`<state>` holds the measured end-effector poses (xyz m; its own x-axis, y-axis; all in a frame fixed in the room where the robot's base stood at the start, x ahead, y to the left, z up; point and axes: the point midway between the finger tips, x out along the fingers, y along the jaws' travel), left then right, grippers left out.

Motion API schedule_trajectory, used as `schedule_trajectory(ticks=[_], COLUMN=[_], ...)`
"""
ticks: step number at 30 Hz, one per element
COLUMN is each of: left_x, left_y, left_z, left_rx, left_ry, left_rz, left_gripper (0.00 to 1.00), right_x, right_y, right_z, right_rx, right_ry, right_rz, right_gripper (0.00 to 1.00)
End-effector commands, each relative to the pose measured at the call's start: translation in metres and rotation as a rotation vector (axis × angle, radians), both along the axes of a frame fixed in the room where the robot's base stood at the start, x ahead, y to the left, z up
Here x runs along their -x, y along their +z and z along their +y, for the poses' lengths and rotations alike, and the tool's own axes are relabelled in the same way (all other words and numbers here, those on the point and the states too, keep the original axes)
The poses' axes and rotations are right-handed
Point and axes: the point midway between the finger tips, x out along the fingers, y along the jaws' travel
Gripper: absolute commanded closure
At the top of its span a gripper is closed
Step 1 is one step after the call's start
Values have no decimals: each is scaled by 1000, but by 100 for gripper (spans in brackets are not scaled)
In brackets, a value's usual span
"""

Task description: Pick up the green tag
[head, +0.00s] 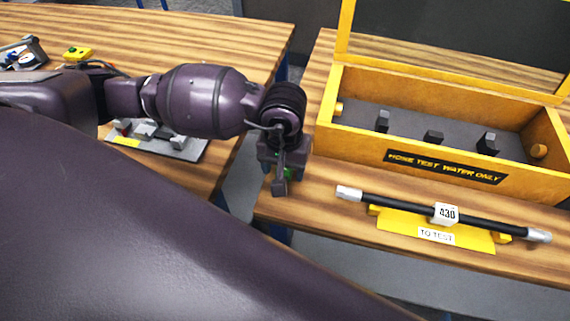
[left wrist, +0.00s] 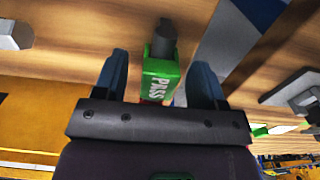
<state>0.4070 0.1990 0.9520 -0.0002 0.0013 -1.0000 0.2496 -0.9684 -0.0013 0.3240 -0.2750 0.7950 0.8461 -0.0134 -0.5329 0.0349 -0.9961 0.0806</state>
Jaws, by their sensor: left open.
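The green tag (left wrist: 160,80) shows in the left wrist view, with white letters reading "PASS" and a dark grey piece at its far end. In the head view only a small green patch (head: 289,173) of it shows behind my gripper. My left gripper (head: 279,188) is over the left end of the right-hand bench. Its two fingers (left wrist: 160,62) are open, one on each side of the tag, with a gap on both sides. I cannot tell how far the fingertips are above the bench. My right gripper is not in view.
A yellow box (head: 360,141) marked "HOSE TEST WATER ONLY" stands right of my gripper. In front of it a black hose (head: 400,204) with a white 430 label rests on a yellow "TO TEST" stand (head: 464,240). A gap separates the two wooden benches.

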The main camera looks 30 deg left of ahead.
Motion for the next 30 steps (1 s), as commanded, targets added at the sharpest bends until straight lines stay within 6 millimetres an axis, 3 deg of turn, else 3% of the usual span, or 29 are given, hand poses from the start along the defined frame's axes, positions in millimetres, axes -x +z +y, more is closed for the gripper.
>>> schedule_trajectory(ticks=[5, 14, 23, 30], left_x=[0, 0, 0, -1], left_y=[0, 0, 2, 27], left_z=[0, 0, 0, 0], left_rx=[0, 1, 1, 1], left_ry=[0, 0, 0, 0], left_rz=[0, 0, -1, -4], left_gripper=[36, 79, 79, 79], right_x=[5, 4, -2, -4], right_y=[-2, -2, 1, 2], right_z=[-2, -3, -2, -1], right_rx=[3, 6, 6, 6], right_ry=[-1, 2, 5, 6], right_rz=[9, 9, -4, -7], right_gripper=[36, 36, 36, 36])
